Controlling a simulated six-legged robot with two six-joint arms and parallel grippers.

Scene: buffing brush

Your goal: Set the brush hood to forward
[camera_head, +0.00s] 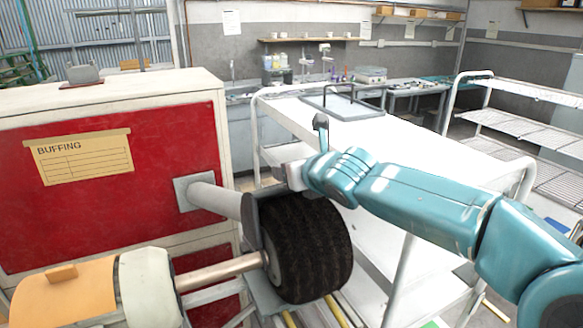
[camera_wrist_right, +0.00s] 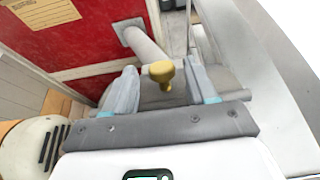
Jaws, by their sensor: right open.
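The black buffing brush (camera_head: 312,250) sits on a steel shaft, low in the middle of the head view. A grey hood plate (camera_head: 250,221) stands at its left side. A grey tube (camera_head: 216,200) runs from the red panel towards the hood. In the right wrist view, a yellow knob (camera_wrist_right: 161,72) shows between the fingers of my right gripper (camera_wrist_right: 160,83). The fingers are apart, one on each side of the knob, and contact cannot be told. In the head view, my right gripper (camera_head: 278,174) is above the brush and hood; the knob is not visible there. My left gripper is not in view.
The red-fronted buffing cabinet (camera_head: 120,180) fills the left. An orange and white motor housing (camera_head: 85,290) is at lower left. A white cart (camera_head: 400,150) stands close behind and right of the brush. A wire shelf rack (camera_head: 535,140) is at far right.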

